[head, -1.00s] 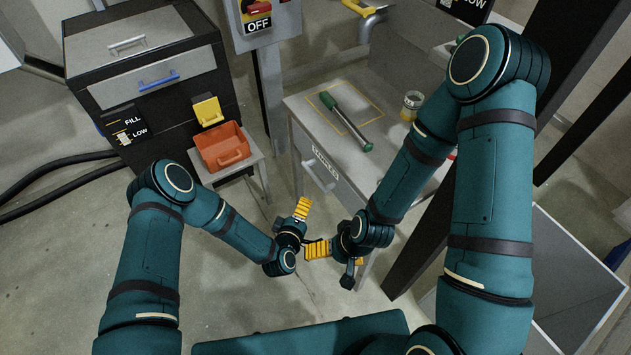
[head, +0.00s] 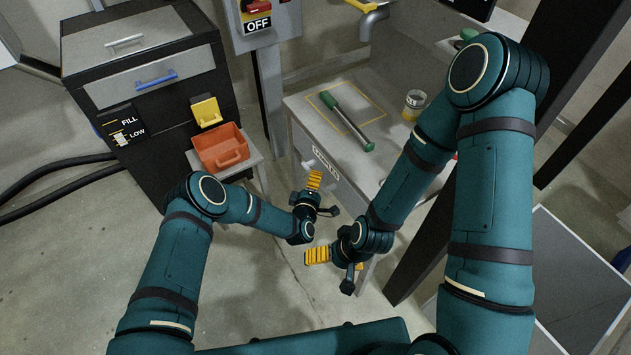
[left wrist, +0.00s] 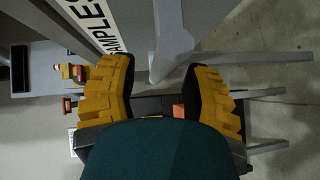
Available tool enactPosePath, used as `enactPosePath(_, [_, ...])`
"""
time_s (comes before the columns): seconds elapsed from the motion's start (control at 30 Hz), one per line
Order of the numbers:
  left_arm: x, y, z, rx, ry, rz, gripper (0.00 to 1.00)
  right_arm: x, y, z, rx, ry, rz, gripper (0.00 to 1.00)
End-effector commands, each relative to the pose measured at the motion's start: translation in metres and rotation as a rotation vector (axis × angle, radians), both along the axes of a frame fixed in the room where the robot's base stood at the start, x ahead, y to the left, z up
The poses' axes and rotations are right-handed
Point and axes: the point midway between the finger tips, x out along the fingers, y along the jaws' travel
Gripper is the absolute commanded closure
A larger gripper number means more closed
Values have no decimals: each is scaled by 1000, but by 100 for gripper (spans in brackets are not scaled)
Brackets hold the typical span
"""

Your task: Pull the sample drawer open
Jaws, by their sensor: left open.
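The sample drawer (head: 343,182) is the grey front of the grey table, with a white "SAMPLES" label. In the left wrist view its label (left wrist: 103,22) runs along the top. My left gripper (head: 315,176) is at the drawer front and covers most of the handle in the head view. In the left wrist view my left gripper (left wrist: 160,78) is open, its yellow fingers apart. The grey handle (left wrist: 168,48) shows between and just beyond the fingertips; I cannot tell whether they touch. The drawer looks shut. My right gripper (head: 318,256) is below the left one, away from the drawer.
A green-handled tool (head: 347,118) and a jar (head: 413,104) are on the table top (head: 385,88). A red bin (head: 221,148) stands on a small stand to the left, beside a black cabinet (head: 165,125). A dark post rises right of the table.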

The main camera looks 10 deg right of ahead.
Motion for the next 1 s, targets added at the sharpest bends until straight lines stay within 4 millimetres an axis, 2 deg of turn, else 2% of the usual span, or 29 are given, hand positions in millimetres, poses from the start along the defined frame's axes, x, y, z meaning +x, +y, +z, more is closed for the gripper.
enactPosePath(0.2, [15, -7, -3, -1, 1, 0, 52, 1, 0, -5, 0, -2, -1, 0])
enactPosePath(0.5, [16, -7, -2, -1, 1, 0, 52, 1, 0, -5, 0, -3, -1, 0])
enactPosePath(0.53, [16, -7, -2, -1, 1, -1, 57, 1, 0, -5, 0, -3, -1, 0])
enactPosePath(0.6, [16, -7, -2, -1, 1, 0, 81, 1, 0, -5, 0, -3, -1, 0])
enactPosePath(0.67, [16, -7, -2, -1, 1, -1, 100, 1, 0, -5, 0, -3, -1, 0])
enactPosePath(1.0, [16, -6, -2, -1, 1, -1, 100, 1, 0, -4, 0, -2, -1, 0])
